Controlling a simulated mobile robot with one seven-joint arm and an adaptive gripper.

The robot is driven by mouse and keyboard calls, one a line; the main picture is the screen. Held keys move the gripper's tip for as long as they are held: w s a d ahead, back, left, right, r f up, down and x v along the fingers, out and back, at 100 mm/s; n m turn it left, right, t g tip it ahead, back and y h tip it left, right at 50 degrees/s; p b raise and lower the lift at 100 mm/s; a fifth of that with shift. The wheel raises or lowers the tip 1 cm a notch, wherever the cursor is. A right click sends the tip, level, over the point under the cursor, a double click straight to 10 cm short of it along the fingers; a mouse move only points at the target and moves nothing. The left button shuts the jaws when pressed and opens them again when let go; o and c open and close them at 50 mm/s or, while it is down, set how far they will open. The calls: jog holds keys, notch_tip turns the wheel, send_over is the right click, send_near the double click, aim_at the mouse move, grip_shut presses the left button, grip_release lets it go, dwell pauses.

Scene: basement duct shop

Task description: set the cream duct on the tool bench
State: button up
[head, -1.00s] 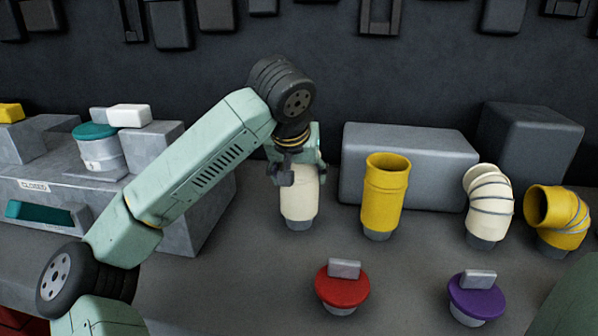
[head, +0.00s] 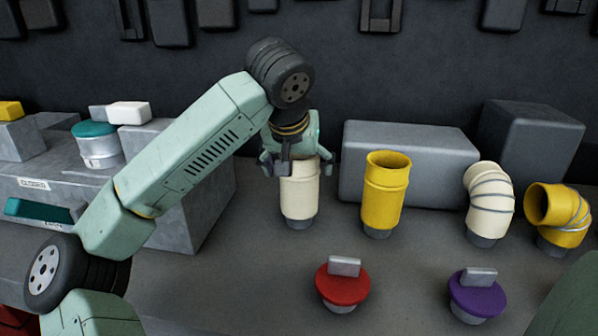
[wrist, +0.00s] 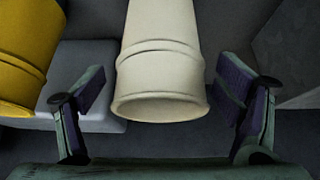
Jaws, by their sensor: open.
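The straight cream duct (head: 299,197) stands upright on a grey base on the dark grey work surface (head: 240,268). My gripper (head: 300,163) is open at its upper end, with one finger on each side. In the wrist view, the cream duct (wrist: 163,65) lies between the open fingers of my gripper (wrist: 165,90), with a gap on both sides. I cannot tell whether this surface is the tool bench.
A yellow duct (head: 382,200), a cream elbow (head: 488,203) and a yellow elbow (head: 562,215) stand to the right. A grey block (head: 410,150) is behind. Red (head: 342,286) and purple (head: 476,297) handled caps are in front. A grey cabinet (head: 190,215) stands left.

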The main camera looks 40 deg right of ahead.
jog(key=v, duration=1)
jog(key=shift+b, duration=0.45)
